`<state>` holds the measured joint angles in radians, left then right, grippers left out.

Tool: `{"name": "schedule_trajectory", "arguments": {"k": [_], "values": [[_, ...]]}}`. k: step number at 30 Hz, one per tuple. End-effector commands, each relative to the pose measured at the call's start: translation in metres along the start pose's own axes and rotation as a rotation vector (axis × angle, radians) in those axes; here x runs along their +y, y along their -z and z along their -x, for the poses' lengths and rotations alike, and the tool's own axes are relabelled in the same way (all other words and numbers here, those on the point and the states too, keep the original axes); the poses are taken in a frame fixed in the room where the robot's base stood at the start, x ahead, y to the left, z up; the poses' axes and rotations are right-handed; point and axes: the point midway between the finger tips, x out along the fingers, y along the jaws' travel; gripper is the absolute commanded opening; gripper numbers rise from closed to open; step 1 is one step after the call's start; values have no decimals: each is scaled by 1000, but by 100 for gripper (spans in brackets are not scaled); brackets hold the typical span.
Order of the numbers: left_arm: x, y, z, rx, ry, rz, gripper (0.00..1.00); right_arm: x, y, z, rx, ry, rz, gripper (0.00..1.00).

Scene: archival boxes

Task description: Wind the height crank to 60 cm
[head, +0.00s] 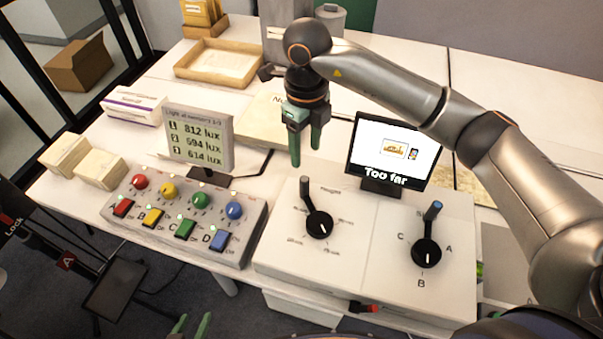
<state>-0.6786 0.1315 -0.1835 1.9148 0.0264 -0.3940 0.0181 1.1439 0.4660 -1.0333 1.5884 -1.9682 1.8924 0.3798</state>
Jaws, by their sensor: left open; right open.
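A black handle with a red end (365,308) sticks out below the front edge of the table; it may be the height crank, but I cannot tell for sure. No height reading in cm is legible. My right gripper (306,148) has green fingers, is open and empty, and points down above the table behind the dial panel, well away from that handle. My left gripper (191,324) shows only its two green fingertips at the bottom edge. They are apart with nothing between them, to the left of the red-ended handle.
A white panel with two black rotary levers (319,223) (426,252) stands at the table front. A screen (393,152) reads "Too far". A lux display (199,137) stands behind a box of coloured buttons and knobs (186,215). A tray (218,63) lies farther back.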

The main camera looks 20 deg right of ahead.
Motion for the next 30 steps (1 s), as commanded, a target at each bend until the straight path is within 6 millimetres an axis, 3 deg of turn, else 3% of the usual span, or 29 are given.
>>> {"name": "schedule_trajectory", "arguments": {"k": [9, 15, 21, 28, 30], "values": [[1, 4, 6, -3, -1, 0, 50, 2, 1, -66, 4, -5, 1, 58], [1, 6, 7, -3, -1, 0, 50, 2, 0, -95, 1, -5, 2, 58], [1, 6, 7, -3, -1, 0, 50, 2, 0, -107, -1, -4, 2, 58], [1, 6, 7, -3, -1, 0, 50, 2, 0, -107, -2, -4, 3, 58], [1, 6, 7, -3, -1, 0, 50, 2, 0, -107, -2, -4, 3, 53]]}}
